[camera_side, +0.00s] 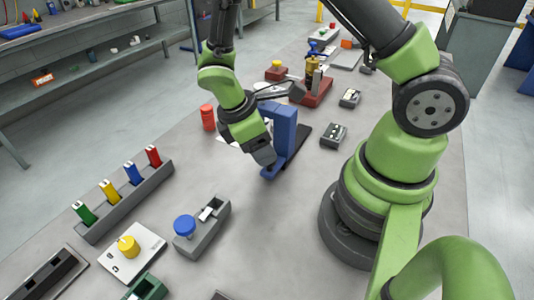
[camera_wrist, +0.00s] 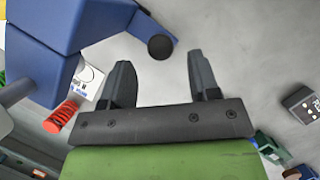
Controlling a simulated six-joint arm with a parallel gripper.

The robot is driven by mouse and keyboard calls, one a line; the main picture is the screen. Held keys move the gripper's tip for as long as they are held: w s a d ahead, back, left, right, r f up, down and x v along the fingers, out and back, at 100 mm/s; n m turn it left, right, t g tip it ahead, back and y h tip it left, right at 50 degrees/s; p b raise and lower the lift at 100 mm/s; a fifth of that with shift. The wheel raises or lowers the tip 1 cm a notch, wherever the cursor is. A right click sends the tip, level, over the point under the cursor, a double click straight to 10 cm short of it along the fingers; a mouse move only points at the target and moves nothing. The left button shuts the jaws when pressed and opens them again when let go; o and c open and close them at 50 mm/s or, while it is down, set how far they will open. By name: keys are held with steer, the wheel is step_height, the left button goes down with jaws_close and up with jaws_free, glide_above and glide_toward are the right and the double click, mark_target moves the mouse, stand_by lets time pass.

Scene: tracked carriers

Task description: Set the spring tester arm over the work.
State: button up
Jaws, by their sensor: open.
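The spring tester appears to be the blue upright frame (camera_side: 284,130) on a dark base plate (camera_side: 300,143). In the wrist view its blue body (camera_wrist: 45,25) fills the upper left. A narrow blue arm (camera_wrist: 146,28) reaches out there, ending in a dark round pad (camera_wrist: 160,47). My gripper (camera_side: 265,165) is beside the frame in the side view, hiding part of it. In the wrist view my gripper (camera_wrist: 159,70) is open and empty, with the pad just beyond and between its fingertips. A red ribbed cylinder, like a spring (camera_wrist: 61,116), stands by a white printed card (camera_wrist: 88,78).
The red cylinder (camera_side: 208,117) stands left of the frame. A rack with coloured tabs (camera_side: 130,198), a blue-knobbed grey block (camera_side: 203,227) and a yellow-knobbed plate (camera_side: 130,252) lie front left. A red-based device (camera_side: 313,93) is behind. Bench in front of the frame is clear.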

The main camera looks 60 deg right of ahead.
mark_target(279, 104)
steer(key=shift+x, duration=1.75)
steer(key=shift+c, duration=0.2)
jaws_close()
steer(key=d, duration=1)
steer(key=shift+w+d, duration=0.1)
steer(key=shift+d, duration=0.15)
steer(key=shift+o, duration=0.2)
jaws_free()
steer(key=v, duration=1)
